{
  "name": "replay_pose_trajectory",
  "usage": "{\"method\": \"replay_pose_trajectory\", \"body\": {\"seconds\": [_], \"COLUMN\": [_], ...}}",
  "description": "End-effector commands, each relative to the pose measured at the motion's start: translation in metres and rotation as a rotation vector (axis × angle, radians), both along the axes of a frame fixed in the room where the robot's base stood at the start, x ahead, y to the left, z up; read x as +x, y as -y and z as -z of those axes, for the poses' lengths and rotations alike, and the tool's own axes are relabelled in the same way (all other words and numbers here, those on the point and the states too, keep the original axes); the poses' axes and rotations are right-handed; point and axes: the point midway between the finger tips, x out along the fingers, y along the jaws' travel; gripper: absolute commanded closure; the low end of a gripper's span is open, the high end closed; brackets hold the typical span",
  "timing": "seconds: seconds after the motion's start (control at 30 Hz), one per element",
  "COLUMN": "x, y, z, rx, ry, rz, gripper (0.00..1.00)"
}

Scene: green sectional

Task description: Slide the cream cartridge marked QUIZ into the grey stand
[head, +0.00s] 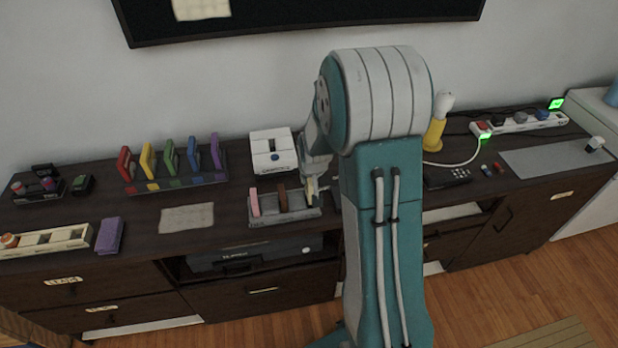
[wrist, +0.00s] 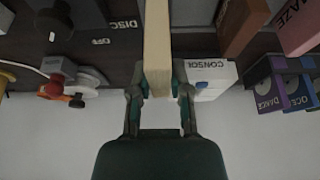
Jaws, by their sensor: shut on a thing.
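My gripper (wrist: 158,92) is shut on a cream cartridge (wrist: 158,45), which stands out straight from between the fingers in the wrist view. Its QUIZ marking does not show. In the head view the cream cartridge (head: 311,187) is upright at the right end of the grey stand (head: 285,219), partly hidden by my arm. I cannot tell whether its lower edge is in a slot or just above it. The stand also holds a pink cartridge (head: 254,202) at the left and a brown cartridge (head: 282,197) in the middle.
A white console box (head: 273,150) stands behind the stand. A rack with several coloured cases (head: 171,158) is at the left. A yellow-and-white object (head: 437,122) stands right of my arm, near a remote (head: 447,178). A pale cloth (head: 186,218) lies left of the stand.

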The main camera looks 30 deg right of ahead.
Motion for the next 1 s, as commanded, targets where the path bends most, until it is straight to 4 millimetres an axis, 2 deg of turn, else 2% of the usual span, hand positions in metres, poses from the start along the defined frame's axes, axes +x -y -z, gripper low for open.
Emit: {"method": "replay_pose_trajectory", "body": {"seconds": [0.37, 1.0], "x": [0.0, 0.0], "y": [0.0, 0.0], "z": [0.001, 0.014], "rx": [0.0, 0.0], "ry": [0.0, 0.0], "rz": [0.0, 0.0], "gripper": [1.0, 1.0]}}
